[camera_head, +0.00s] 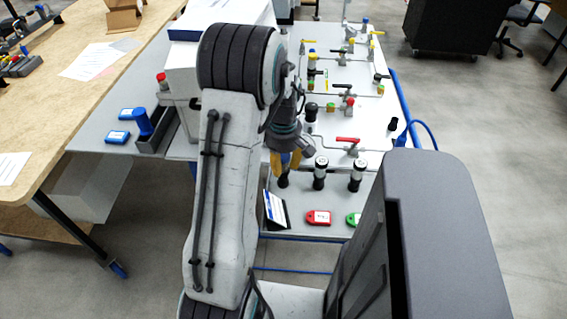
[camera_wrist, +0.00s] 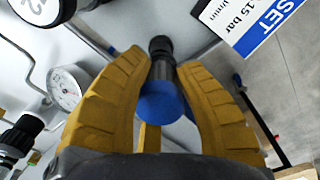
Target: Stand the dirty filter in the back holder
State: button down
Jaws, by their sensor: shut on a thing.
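My gripper (camera_head: 290,160) has yellow fingers and is pointed down over the near left of the grey bench, just left of two upright black-and-white cylinders. In the wrist view the fingers (camera_wrist: 162,112) are closed around a dark cylinder with a blue end face (camera_wrist: 162,103), which I take to be the filter. Its black far end (camera_wrist: 160,46) points away from the camera. A black part (camera_head: 283,181) shows just below the fingers in the head view; I cannot tell if it is the held filter's end. I cannot tell which fixture is the back holder.
Black-and-white cylinders (camera_head: 320,173) and (camera_head: 356,172) stand right of my gripper. Valves and pipes fill the back.

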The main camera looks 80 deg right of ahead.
jog(key=shift+f+b, duration=0.4)
jog(key=shift+f, duration=0.15)
dwell(0.8)
dwell(0.4)
jog(key=c, duration=0.9)
grip_release()
jog(key=shift+r, duration=0.1)
notch_tip(320, 180, up, 12)
jog(key=shift+f, duration=0.1)
